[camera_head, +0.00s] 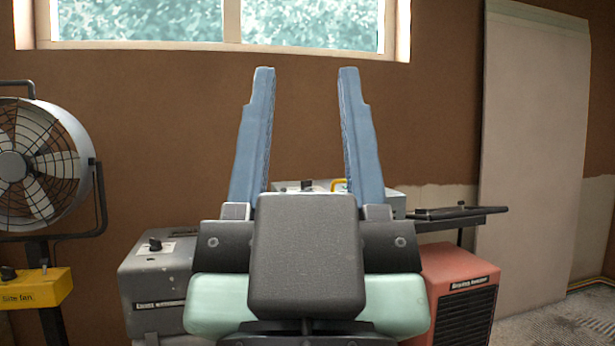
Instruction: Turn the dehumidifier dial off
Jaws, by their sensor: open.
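My gripper (306,80) is in the middle of the head view, its two blue fingers pointing up and spread apart with nothing between them. Behind it, mostly hidden, is a light grey unit (398,203) with a small black knob (307,185) on top and a bit of yellow beside it. To the left stands a grey box (150,285) with a black knob (155,244) on a white plate. To the right is a red unit (450,275) with a dark grille. Their small labels are too blurred for me to tell which is the dehumidifier. No finger visibly touches a knob.
A large fan (25,165) stands at far left, with a yellow box (38,288) marked "Site fan" and a knob (8,273). A dark bar (460,213) juts out above the red unit. A pale board (533,150) leans on the right wall.

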